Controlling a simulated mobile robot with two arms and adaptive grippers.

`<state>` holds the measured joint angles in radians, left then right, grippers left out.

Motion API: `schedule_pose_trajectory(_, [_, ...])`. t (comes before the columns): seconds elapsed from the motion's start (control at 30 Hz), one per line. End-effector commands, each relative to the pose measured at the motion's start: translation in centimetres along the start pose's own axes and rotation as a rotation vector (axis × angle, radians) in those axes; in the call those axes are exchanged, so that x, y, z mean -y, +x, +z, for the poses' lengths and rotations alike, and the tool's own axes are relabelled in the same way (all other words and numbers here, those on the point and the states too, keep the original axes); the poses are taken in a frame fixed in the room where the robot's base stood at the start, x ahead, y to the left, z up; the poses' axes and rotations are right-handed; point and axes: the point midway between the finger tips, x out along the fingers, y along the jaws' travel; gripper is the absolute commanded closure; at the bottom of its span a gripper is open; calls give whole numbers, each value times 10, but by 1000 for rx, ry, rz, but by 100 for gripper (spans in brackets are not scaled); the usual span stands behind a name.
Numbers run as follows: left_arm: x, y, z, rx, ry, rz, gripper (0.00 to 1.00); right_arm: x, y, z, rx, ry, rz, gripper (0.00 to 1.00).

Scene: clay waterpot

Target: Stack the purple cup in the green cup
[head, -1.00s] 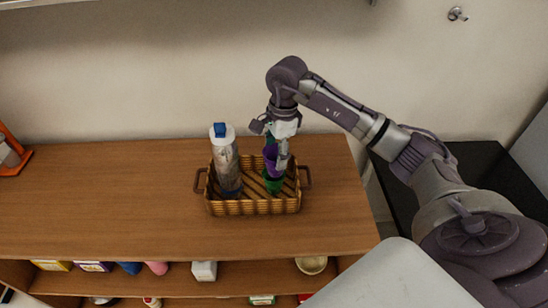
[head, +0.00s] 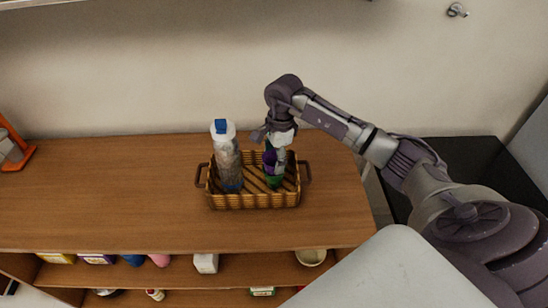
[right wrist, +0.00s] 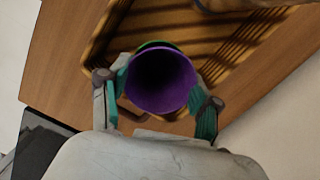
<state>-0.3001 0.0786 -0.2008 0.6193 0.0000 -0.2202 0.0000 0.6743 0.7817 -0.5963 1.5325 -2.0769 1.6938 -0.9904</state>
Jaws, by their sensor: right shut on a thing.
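The purple cup (head: 270,161) is in my right gripper (head: 278,155), over the right part of the wicker basket. In the right wrist view the purple cup (right wrist: 162,82) sits between the two fingers of my right gripper (right wrist: 160,95), its dark opening facing the camera. The green cup (head: 273,182) stands in the basket directly below the purple cup. In the right wrist view only a thin green rim (right wrist: 153,45) shows behind the purple one. I cannot tell how deep the purple cup sits in it. My left gripper is not in view.
The wicker basket (head: 254,201) stands on the wooden shelf top (head: 110,195). A bottle with a blue cap (head: 227,158) stands in its left part, close beside the cups. The wooden top is clear around the basket. A wall rises behind.

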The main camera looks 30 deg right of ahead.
Motion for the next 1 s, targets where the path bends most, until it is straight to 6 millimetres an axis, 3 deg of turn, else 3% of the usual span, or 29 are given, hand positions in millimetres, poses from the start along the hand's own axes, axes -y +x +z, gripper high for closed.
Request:
schedule_pose_trajectory(0.3, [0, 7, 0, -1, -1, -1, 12, 0, 6, 0, 1, 0, 0, 69])
schedule_pose_trajectory(0.33, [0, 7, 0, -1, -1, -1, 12, 0, 6, 0, 1, 0, 0, 36])
schedule_pose_trajectory(0.47, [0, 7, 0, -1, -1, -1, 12, 0, 6, 0, 1, 0, 0, 14])
schedule_pose_trajectory(0.8, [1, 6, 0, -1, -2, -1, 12, 0, 5, 0, 1, 0, 0, 12])
schedule_pose_trajectory(1.0, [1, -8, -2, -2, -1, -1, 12, 1, -13, 2, 1, 0, -2, 12])
